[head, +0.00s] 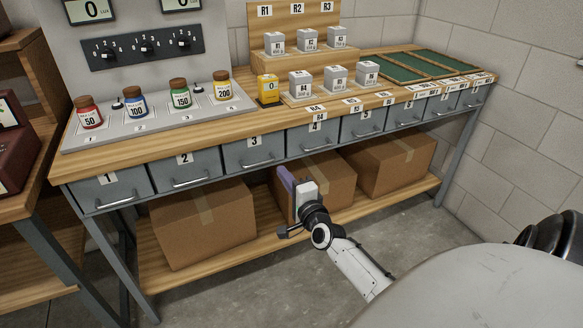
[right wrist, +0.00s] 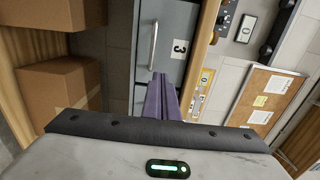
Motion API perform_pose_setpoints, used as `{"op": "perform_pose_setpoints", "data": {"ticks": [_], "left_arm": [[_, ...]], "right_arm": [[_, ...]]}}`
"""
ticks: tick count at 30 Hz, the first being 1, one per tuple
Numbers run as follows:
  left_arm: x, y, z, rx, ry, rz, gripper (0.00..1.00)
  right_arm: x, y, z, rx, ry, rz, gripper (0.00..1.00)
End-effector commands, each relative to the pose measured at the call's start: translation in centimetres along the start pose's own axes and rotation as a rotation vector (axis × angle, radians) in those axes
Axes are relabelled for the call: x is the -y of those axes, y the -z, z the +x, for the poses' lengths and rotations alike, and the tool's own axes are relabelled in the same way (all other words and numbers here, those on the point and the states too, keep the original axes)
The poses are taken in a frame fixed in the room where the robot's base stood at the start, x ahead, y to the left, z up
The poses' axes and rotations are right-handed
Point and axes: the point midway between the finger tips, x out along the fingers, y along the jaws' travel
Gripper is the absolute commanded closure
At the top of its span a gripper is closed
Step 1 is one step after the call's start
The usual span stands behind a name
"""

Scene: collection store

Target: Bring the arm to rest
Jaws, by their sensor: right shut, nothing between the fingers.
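My right gripper (head: 287,181) shows in the head view in front of the bench, just below drawers 3 and 4, with its arm reaching in from the lower right. Its purple fingers are together and nothing is between them. The fingers also show in the right wrist view (right wrist: 163,97), pointing toward the drawer marked 3 (right wrist: 178,60). In the head view drawer 3 (head: 255,153) is closed, and the gripper looks apart from it. My left gripper is in neither view.
Grey floor (head: 250,290) is clear in front.

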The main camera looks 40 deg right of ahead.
Motion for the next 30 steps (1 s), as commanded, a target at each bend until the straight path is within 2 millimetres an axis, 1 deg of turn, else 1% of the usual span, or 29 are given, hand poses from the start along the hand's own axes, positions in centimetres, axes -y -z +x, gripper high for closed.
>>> {"op": "perform_pose_setpoints", "data": {"ticks": [1, 3, 6, 9, 16, 17, 20, 23, 24, 26, 27, 29, 30], "left_arm": [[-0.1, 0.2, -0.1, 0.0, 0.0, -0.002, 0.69], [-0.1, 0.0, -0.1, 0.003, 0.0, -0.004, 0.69], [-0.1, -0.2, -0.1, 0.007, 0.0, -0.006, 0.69], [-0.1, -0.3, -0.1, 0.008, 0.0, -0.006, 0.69], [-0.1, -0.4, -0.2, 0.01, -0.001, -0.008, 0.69], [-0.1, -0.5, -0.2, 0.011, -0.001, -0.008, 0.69], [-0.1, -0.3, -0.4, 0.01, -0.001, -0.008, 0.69], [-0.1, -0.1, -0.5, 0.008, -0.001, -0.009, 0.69], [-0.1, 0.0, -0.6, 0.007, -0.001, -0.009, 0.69], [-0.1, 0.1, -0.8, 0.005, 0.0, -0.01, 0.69], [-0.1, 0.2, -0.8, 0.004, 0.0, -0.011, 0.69], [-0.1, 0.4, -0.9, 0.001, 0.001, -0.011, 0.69], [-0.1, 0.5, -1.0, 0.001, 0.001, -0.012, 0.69]], "right_arm": [[0.1, 0.0, -1.0, -0.001, -0.001, 0.001, 1.0], [0.0, 0.0, -1.8, 0.0, -0.001, 0.0, 1.0], [0.0, 0.0, -2.6, 0.0, -0.001, 0.0, 1.0], [-0.1, 0.0, -3.0, 0.0, -0.001, 0.0, 1.0], [-0.2, -0.1, -3.1, 0.003, -0.004, -0.006, 1.0], [-0.3, -0.4, -3.3, 0.01, -0.008, -0.016, 1.0], [-1.6, -2.3, -4.6, 0.065, -0.046, -0.114, 1.0], [-4.3, -6.2, -7.7, 0.184, -0.11, -0.315, 1.0], [-5.6, -8.0, -9.5, 0.247, -0.139, -0.415, 1.0], [-7.7, -10.8, -12.6, 0.35, -0.176, -0.58, 1.0], [-9.0, -12.5, -14.9, 0.422, -0.197, -0.688, 1.0], [-10.8, -14.8, -18.5, 0.532, -0.218, -0.848, 1.0], [-11.8, -16.1, -21.0, 0.604, -0.226, -0.95, 1.0]]}}
